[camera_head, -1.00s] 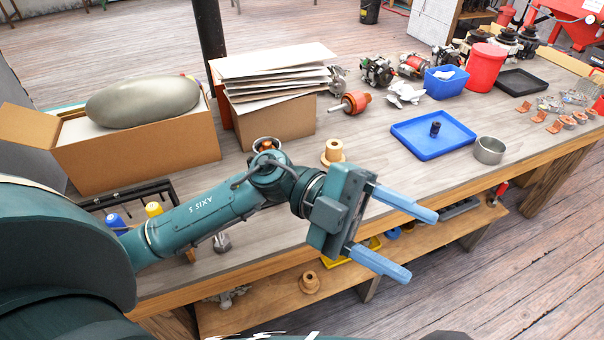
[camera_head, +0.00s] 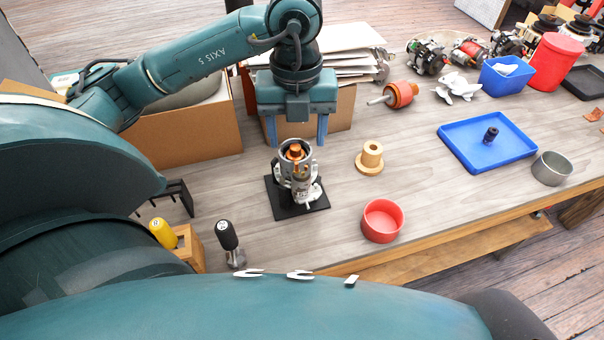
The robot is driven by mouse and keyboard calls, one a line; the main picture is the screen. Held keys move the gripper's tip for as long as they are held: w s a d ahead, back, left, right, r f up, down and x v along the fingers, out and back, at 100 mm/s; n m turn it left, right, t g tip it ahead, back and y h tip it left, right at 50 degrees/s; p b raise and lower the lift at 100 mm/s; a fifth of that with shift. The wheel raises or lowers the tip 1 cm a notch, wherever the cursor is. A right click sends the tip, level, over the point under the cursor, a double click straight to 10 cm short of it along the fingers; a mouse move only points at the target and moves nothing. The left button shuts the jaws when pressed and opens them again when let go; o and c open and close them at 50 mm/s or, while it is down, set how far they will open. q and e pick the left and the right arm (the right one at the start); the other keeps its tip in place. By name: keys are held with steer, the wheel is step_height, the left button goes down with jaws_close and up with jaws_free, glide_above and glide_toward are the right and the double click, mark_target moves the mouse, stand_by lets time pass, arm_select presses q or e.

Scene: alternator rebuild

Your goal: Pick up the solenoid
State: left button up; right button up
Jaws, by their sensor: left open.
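My left gripper (camera_head: 297,132) is open and points down. Its two blue fingers are apart and nothing shows between them. In the picture they lie just above the top of a silver housing (camera_head: 298,178) with an orange-copper core, which stands upright on a black base plate (camera_head: 284,205). I cannot tell whether the fingers reach past its rim. No part is clearly recognisable as the solenoid. A small dark cylindrical part (camera_head: 491,134) lies in the blue tray (camera_head: 462,147) at the right, well away from the gripper. My right gripper is not in view.
A tan flanged spool (camera_head: 371,158) and a red bowl (camera_head: 382,220) stand right of the housing. A black-handled tool (camera_head: 229,238) and a wooden block (camera_head: 188,246) are at the front left. Cardboard boxes (camera_head: 195,140) stand behind. A metal cup (camera_head: 552,168) is near the right edge.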

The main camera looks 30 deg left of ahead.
mark_target(302, 171)
arm_select(q)
step_height(302, 171, down, 5)
steer(key=shift+f, duration=0.15)
steer(key=shift+w+d+f+p, duration=0.1)
steer(key=shift+f+p, duration=0.1)
steer(key=shift+f, duration=0.7)
steer(key=shift+s+d+f+p, duration=0.15)
steer(key=shift+f+p, duration=0.1)
steer(key=shift+f, duration=0.7)
steer(key=shift+w+d+f+p, duration=0.1)
steer(key=shift+w+f+p, duration=0.1)
steer(key=shift+f, duration=0.7)
steer(key=shift+c, duration=0.2)
jaws_close()
steer(key=shift+r, duration=0.1)
step_height(302, 171, up, 10)
steer(key=shift+b, duration=0.35)
